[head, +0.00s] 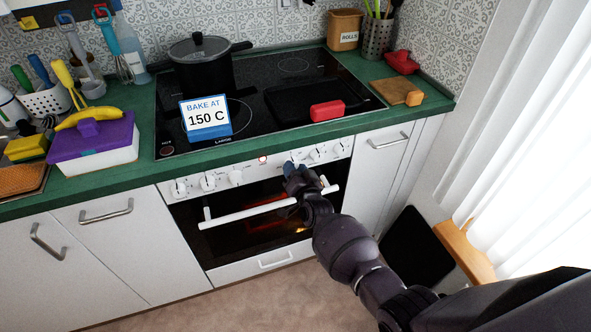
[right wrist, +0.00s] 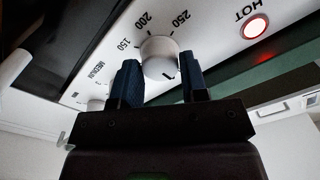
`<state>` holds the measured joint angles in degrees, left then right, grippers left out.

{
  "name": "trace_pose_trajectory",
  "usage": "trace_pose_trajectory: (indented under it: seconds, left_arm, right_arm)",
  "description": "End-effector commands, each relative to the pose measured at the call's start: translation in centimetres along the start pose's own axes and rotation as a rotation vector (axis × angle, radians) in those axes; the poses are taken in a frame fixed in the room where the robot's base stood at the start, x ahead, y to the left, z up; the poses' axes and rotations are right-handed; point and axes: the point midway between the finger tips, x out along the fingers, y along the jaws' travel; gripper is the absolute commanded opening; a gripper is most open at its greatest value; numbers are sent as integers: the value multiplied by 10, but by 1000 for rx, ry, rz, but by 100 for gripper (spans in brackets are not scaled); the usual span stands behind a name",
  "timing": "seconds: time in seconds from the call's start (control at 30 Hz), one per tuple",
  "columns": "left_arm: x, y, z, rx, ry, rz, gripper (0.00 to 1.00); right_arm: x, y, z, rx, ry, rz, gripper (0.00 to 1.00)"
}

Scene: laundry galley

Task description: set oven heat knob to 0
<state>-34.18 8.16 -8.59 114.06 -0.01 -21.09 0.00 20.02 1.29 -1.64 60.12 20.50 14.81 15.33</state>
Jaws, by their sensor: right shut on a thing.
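The white oven heat knob (right wrist: 158,58) sits on the oven's control panel, with 150, 200 and 250 printed around it in the right wrist view. A short dark mark shows on the knob's lower edge, on the side away from those numbers; the 0 is not visible. My right gripper (head: 293,170) is at the panel in the head view and hides this knob there. In the right wrist view its two blue fingers (right wrist: 160,82) are shut on the knob, one on each side. My left gripper is not in view.
A HOT lamp (right wrist: 256,27) glows red beside the knob. Other knobs (head: 208,181) line the panel. The white oven door handle (head: 248,212) runs just below my gripper. A sign reading "BAKE AT 150 C" (head: 205,115) and a black pot (head: 200,68) stand on the cooktop.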

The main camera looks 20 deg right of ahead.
Motion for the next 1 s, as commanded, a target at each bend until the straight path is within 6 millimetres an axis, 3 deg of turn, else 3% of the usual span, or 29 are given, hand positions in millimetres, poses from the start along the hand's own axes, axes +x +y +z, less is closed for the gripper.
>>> trace_pose_trajectory:
  seconds: [0.07, 0.1, 0.27, 0.67, 1.0]
  left_arm:
    - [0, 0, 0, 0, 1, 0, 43]
    - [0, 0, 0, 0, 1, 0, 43]
    - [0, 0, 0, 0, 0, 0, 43]
    - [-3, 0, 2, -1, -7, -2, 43]
    - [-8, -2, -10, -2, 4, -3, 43]
  right_arm:
    - [0, 0, 1, -1, -2, 0, 17]
    - [0, 0, 1, -1, -2, 0, 42]
    - [0, 0, 0, 0, -1, 0, 65]
    - [-6, 0, 0, 0, -1, 1, 65]
    - [-54, 0, -1, 1, -1, 1, 65]
